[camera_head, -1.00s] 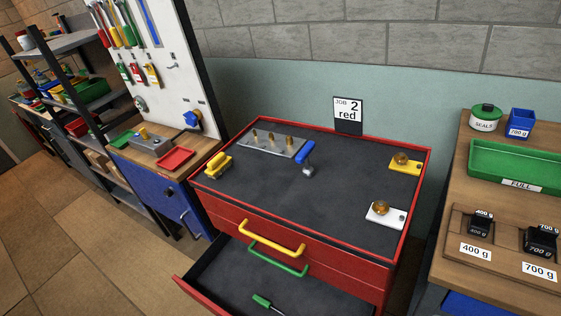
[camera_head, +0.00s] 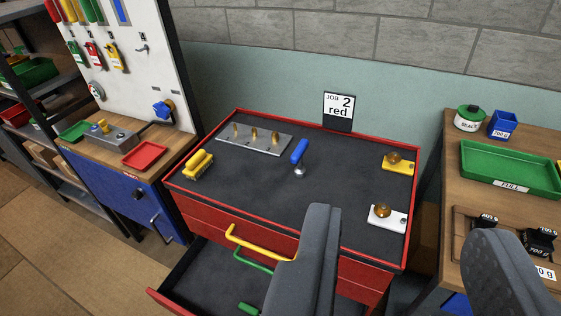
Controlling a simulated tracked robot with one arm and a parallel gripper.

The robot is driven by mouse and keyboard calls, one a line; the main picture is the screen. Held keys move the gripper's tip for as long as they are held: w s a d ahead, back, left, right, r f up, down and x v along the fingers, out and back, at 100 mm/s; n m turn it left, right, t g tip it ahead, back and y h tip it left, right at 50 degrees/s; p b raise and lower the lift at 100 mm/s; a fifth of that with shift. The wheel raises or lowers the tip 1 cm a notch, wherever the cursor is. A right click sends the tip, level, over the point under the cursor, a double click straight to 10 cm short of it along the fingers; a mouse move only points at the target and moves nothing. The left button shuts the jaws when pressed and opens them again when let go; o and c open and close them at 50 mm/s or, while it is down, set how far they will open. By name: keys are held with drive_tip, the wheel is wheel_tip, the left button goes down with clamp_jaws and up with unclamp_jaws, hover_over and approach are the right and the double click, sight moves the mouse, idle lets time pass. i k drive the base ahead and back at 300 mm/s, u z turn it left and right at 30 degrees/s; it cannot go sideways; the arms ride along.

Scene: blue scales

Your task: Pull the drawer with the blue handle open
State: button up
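No blue drawer handle is in view. The red tool chest (camera_head: 232,222) has a shut drawer with a yellow handle (camera_head: 255,243). A green handle (camera_head: 252,262) shows just below it. The left finger hides part of the chest front and of the open drawer.
Benches stand left (camera_head: 110,160) and right (camera_head: 450,180). Floor (camera_head: 90,265) is clear at lower left.

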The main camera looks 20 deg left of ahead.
sight(208, 279)
drive_tip(key=z, duration=0.05)
drive_tip(key=i, duration=1)
drive_tip(key=u, duration=0.05)
